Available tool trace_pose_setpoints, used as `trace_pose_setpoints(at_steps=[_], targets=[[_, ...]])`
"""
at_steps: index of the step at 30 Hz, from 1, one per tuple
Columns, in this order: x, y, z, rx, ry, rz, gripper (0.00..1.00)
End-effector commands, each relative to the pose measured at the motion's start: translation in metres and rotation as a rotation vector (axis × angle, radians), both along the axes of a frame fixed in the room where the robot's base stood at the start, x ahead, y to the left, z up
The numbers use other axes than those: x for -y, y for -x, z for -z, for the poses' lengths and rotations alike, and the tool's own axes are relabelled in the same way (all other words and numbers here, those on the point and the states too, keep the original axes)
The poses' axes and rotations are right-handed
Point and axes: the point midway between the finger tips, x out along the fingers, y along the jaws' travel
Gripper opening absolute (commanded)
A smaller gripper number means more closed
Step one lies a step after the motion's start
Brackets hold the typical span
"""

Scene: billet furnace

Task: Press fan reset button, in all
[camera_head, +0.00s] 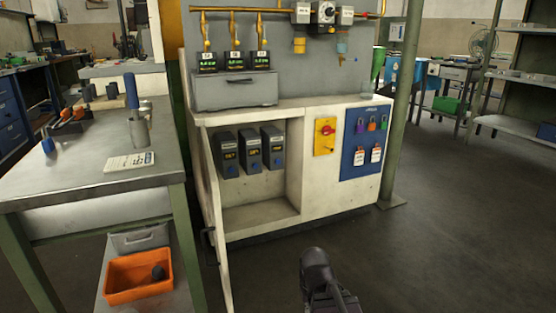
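Three dark grey control modules hang side by side in the open bay of the white cabinet: left (225,154), middle (250,150) and right (273,147). Each has a small lit amber display and a round blue button or knob low on its front. The blue buttons are at the left (229,170), middle (254,163) and right (278,160). I cannot read any label naming a fan reset. A dark rounded part of my arm shows at the bottom centre, well in front of the cabinet. My gripper's fingertips do not show.
An open cabinet door (215,225) stands at the bay's left edge. A yellow panel with a red rotary switch (325,137) and a blue padlock board (366,142) are to the right. A workbench (95,170) stands left. Floor is clear in front and right.

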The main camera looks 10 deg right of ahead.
Motion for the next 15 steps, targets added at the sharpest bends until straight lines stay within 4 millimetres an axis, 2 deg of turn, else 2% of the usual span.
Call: trace_pose_setpoints(at_steps=[1,15], targets=[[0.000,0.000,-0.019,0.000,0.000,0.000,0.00],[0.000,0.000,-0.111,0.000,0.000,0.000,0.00]])
